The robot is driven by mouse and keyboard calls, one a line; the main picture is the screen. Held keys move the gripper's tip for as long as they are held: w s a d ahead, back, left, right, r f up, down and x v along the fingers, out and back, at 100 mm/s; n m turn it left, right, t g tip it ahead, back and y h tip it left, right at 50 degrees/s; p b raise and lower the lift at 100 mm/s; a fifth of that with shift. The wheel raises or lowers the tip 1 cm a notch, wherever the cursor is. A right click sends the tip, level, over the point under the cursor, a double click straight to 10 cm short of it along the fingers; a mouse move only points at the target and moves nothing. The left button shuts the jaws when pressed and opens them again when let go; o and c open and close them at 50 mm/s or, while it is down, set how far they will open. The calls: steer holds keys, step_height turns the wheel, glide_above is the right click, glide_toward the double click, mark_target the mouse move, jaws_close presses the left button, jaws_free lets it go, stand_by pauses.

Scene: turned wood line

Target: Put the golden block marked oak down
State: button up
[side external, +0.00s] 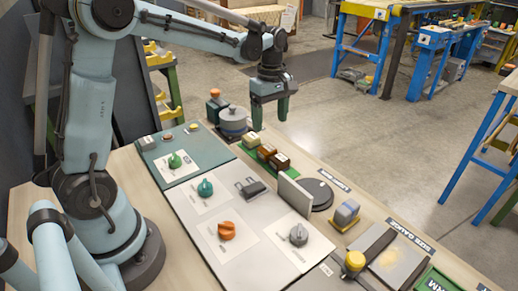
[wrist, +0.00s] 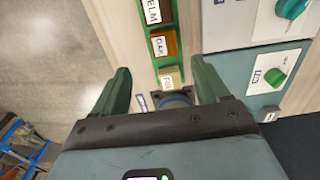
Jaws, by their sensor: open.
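The golden block marked OAK (wrist: 163,44) sits in a narrow green tray (wrist: 182,63) between two other blocks. It also shows in the side external view as the golden-brown middle block (side external: 266,152). A dark brown block marked ELM (wrist: 153,12) is on one side of it, and a pale block with a partly readable label (wrist: 172,78) is on the other. My gripper (side external: 270,121) is open and empty, raised above the bench near the pale end of the tray. Its two green fingers (wrist: 160,66) are spread apart in the wrist view, with no block held between them.
A grey round stand (side external: 233,121) is beside the tray's pale end. An upright grey plate (side external: 294,194) and a dark disc (side external: 315,194) lie past the elm end. Panels with green (side external: 175,160), teal and orange (side external: 226,230) knobs fill the near bench. Open floor lies beyond.

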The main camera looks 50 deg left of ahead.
glide_above(267, 149)
steer(key=f, duration=0.5)
steer(key=shift+w+d, duration=0.1)
steer(key=shift+w, duration=0.25)
steer(key=shift+s+f, duration=0.15)
steer(key=shift+f, duration=1.2)
steer(key=shift+s+f, duration=0.15)
steer(key=shift+f, duration=1.2)
steer(key=c, duration=1.1)
steer(key=shift+c, duration=0.2)
steer(key=shift+r, duration=0.1)
